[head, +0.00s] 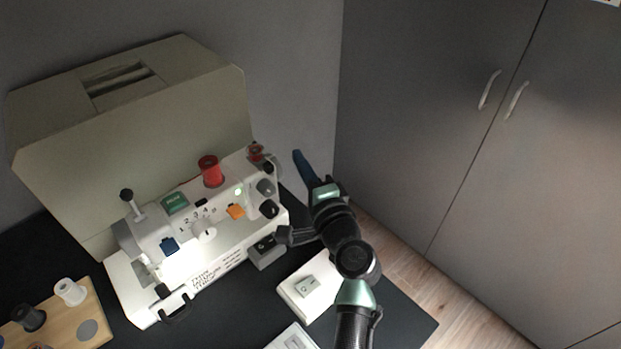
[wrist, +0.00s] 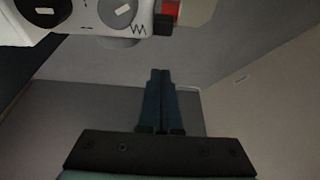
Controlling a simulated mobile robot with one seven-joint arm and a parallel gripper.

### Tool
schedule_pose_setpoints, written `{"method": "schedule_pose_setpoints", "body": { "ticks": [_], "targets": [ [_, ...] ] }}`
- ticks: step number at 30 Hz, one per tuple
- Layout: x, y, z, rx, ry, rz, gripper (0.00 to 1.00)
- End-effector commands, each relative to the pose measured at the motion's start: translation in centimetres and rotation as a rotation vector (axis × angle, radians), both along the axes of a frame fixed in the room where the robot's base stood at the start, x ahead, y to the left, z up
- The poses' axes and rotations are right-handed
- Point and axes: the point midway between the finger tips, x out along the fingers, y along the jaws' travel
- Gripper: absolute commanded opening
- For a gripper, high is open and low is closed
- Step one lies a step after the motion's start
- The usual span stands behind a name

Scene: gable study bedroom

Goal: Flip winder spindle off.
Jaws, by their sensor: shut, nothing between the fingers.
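The white sewing machine (head: 190,245) stands on the dark table at the left of the head view. The winder spindle (head: 256,152), with a small reddish bobbin on it, is at the right end of the machine's top. A small black part (head: 267,167) sits beside it. In the wrist view the machine's end (wrist: 90,18) is at the top left, and a red piece (wrist: 171,8) and a black block (wrist: 162,25) show at the top edge. My gripper (head: 298,154) is shut and empty, right of the machine's end and apart from it. Its blue fingers (wrist: 160,72) touch each other in the wrist view.
A beige cover (head: 130,110) stands behind the machine. A red thread spool (head: 210,170) is on its top. A white switch box (head: 308,287) lies on the table by my arm. Grey cupboards (head: 470,130) stand at the right. A wooden spool board (head: 85,315) is at the lower left.

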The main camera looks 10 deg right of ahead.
Motion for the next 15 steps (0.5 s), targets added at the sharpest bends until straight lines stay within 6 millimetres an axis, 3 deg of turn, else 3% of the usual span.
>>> {"method": "schedule_pose_setpoints", "body": {
  "ticks": [2,7,15],
  "targets": [
    [1.2,0.4,0.1,0.000,-0.002,0.000,0.00],
    [-0.4,2.4,0.2,-0.001,0.002,0.002,0.00],
    [-1.3,3.6,0.0,0.000,0.000,-0.001,0.00]
  ]
}}
